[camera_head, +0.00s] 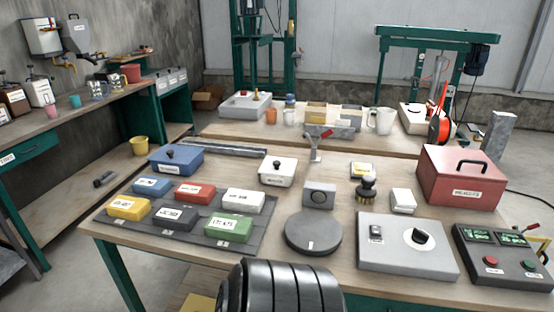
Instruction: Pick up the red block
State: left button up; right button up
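The red block (194,193) lies flat on a dark grey mat (183,234) at the left of the front table, with a white label on its top. It is in the mat's back row, between a blue block (152,186) and a white block (243,201). A yellow block (129,208), a dark grey block (175,216) and a green block (229,227) lie in the front row. Neither of my grippers shows in the head view.
A blue lidded box (176,160) and a white lidded box (277,172) stand behind the mat. A grey round disc (313,233), a grey panel with a knob (408,246) and a red box (462,178) stand to the right. Bare tabletop shows between mat and disc.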

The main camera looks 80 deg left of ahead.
aim_at(196, 193)
jog(key=u, duration=3.4)
